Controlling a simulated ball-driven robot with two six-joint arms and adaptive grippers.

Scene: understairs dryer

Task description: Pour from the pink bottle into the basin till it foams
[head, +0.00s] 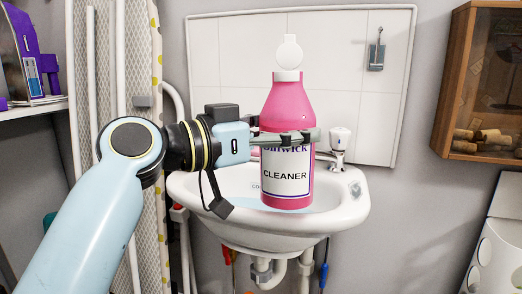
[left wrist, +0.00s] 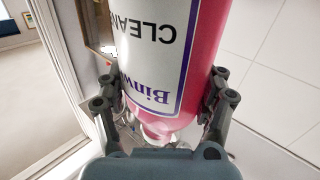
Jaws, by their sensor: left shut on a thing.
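The pink bottle (head: 287,103) has a white label reading "CLEANER" and a white flip cap standing open at its top. It is upright, in front of and above the white basin (head: 345,205). My left gripper (head: 312,138) comes in from the left and is shut around the bottle at the upper edge of the label. In the left wrist view the bottle (left wrist: 200,50) fills the middle, with a finger on each side. Some pale blue shows inside the basin; the bottle hides much of the bowl. My right gripper is not in view.
A tap (head: 340,140) stands at the basin's back right, before a tiled splashback (head: 345,95). A wooden cabinet (head: 478,80) hangs at the right. An ironing board (head: 125,60) leans at the left, beside a shelf (head: 40,108) with a purple carton.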

